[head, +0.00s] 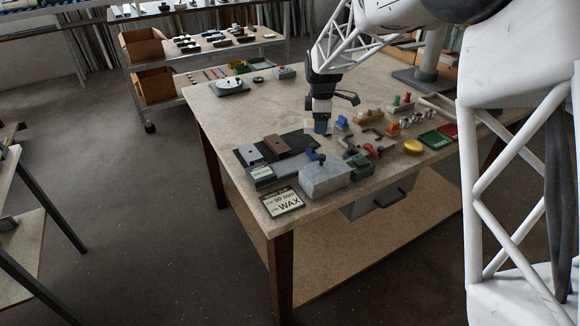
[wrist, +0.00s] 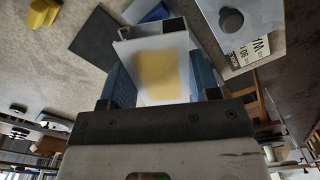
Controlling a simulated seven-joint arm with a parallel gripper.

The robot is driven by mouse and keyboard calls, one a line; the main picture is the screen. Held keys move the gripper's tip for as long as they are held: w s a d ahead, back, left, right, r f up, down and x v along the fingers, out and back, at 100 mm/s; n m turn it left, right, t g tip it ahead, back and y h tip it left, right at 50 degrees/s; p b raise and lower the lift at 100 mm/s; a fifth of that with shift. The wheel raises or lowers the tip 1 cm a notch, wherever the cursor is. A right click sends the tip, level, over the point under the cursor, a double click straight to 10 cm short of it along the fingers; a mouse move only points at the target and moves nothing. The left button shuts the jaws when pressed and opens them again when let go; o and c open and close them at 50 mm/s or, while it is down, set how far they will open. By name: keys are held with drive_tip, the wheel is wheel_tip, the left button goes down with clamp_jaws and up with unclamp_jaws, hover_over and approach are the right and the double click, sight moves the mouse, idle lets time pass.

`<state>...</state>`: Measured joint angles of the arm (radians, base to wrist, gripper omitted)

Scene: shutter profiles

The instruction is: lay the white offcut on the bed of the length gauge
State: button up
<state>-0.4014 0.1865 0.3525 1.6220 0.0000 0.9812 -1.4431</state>
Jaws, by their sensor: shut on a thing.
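My gripper (head: 320,127) is shut on the white offcut, above the work table. In the wrist view the white offcut (wrist: 172,58) sits between the blue fingers of my gripper (wrist: 165,82). It is a hollow profile with an open end and a yellowish patch on its near face. In the head view it is a small pale piece, mostly hidden by the fingers. I cannot tell for certain which fixture is the length gauge.
The dark mat carries a grey piece (head: 250,152) and a brown piece (head: 277,146). Small coloured parts, a yellow disc (head: 412,147) and a green tray (head: 435,139) crowd the right. The table's left middle is clear.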

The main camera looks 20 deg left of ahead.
drive_tip(key=s+a+f+n, duration=0.1)
drive_tip(key=s+a+n, duration=0.3)
drive_tip(key=a, duration=0.3)
drive_tip(key=shift+s+a+f+n, duration=0.15)
drive_tip(key=shift+s+a+n, duration=0.25)
drive_tip(key=shift+n, duration=0.5)
drive_tip(key=shift+f, duration=0.15)
hover_over(291, 166)
drive_tip(key=shift+w+f, duration=0.1)
drive_tip(key=shift+f, duration=2.25)
drive_tip(key=shift+f, duration=2.5)
drive_tip(key=shift+f, duration=0.6)
